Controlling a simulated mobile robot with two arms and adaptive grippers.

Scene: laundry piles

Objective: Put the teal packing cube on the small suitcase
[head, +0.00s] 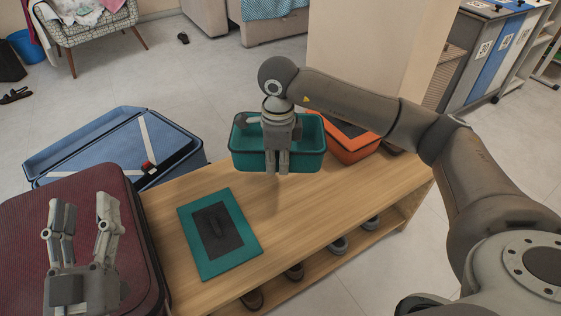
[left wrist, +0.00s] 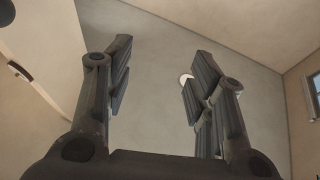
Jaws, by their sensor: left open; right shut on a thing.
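A teal packing cube (head: 306,158), like an open-topped tub, is over the far part of the wooden bench. My right gripper (head: 277,170) is shut on it at its near wall; its fingers point down. A flat teal panel with a dark centre and handle (head: 246,256) lies on the bench's near left part. A maroon suitcase (head: 25,224) stands at the lower left, beside the bench. A blue suitcase (head: 75,150) with pale straps lies behind it. My left gripper (head: 84,208) is open and empty, in front of the maroon suitcase; its spread fingers also show in the left wrist view (left wrist: 160,75).
A pillar (head: 375,50) rises behind. A patterned armchair (head: 85,25) stands at the back left.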

